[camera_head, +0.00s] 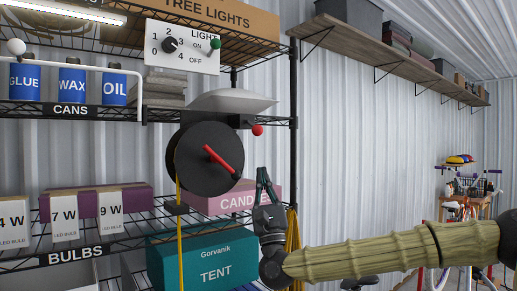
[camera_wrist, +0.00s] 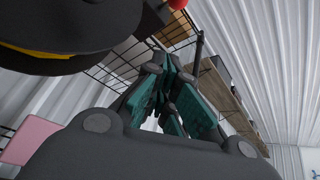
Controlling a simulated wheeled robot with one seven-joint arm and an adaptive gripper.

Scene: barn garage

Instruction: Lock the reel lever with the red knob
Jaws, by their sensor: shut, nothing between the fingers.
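The red knob (camera_head: 257,130) is a small ball on a short lever at the upper right of the black reel (camera_head: 193,170). A red bar handle (camera_head: 223,158) lies across the reel's face. My gripper (camera_head: 263,172) points up, below the knob and right of the reel, apart from both. Its teal fingers (camera_wrist: 170,92) are shut and empty in the wrist view. In that view the red knob (camera_wrist: 177,4) is at the top edge, beyond the fingertips, and the dark reel (camera_wrist: 70,28) fills the upper left. Where the lever meets the reel is not clear.
A pink candle box (camera_head: 215,203) sits behind and below the reel, partly behind my gripper. A black rack post (camera_head: 293,120) stands right of the knob. A yellow strap (camera_head: 180,240) hangs below the reel.

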